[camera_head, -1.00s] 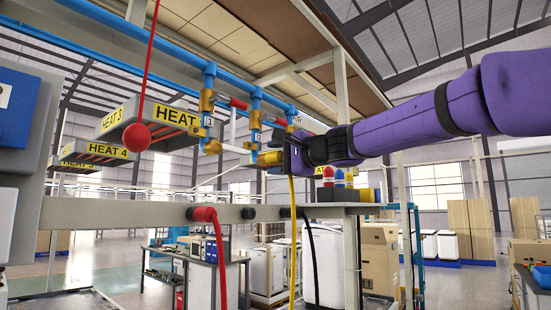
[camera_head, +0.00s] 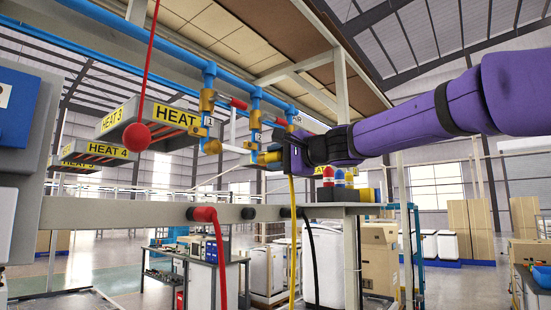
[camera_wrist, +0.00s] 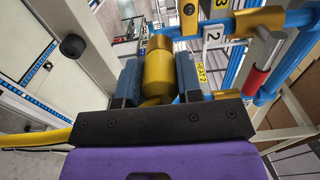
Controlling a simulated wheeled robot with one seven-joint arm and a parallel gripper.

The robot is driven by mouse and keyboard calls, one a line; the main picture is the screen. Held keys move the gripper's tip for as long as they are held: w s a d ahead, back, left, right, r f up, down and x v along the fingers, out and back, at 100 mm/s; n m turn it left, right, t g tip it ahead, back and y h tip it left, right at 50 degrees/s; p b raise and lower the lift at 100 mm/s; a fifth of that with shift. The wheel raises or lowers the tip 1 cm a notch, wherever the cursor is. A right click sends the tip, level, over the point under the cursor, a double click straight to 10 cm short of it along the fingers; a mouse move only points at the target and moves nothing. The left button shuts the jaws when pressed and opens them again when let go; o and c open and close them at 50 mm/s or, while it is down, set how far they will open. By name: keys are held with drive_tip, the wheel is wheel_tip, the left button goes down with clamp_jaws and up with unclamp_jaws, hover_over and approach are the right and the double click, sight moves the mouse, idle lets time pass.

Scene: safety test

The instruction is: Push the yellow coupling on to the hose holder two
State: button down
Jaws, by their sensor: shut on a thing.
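In the head view the yellow coupling (camera_head: 270,158) is at the outlet of hose holder two (camera_head: 255,135), a blue pipe with brass fittings and a "2" label. In the wrist view the coupling (camera_wrist: 158,74) lies between the two blue fingers of my gripper (camera_wrist: 158,80), which are shut on it. A brass fitting (camera_wrist: 160,42) is in line with its far end and looks to meet it; I cannot tell how far it is seated. The "2" label (camera_wrist: 212,37) is right of it. In the head view my gripper (camera_head: 284,156) comes in from the right. A yellow hose (camera_head: 292,230) hangs below.
Holder one (camera_head: 208,120) stands left of holder two, another pipe close on the right. A red ball (camera_head: 137,137) hangs on a cord at left. A grey rail (camera_head: 140,212) below carries red (camera_head: 220,255) and black hoses (camera_head: 312,255). Lamps (camera_head: 338,178) stand under my arm.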

drive_tip(key=shift+s+d, duration=0.1)
drive_tip(key=shift+v, duration=2.85)
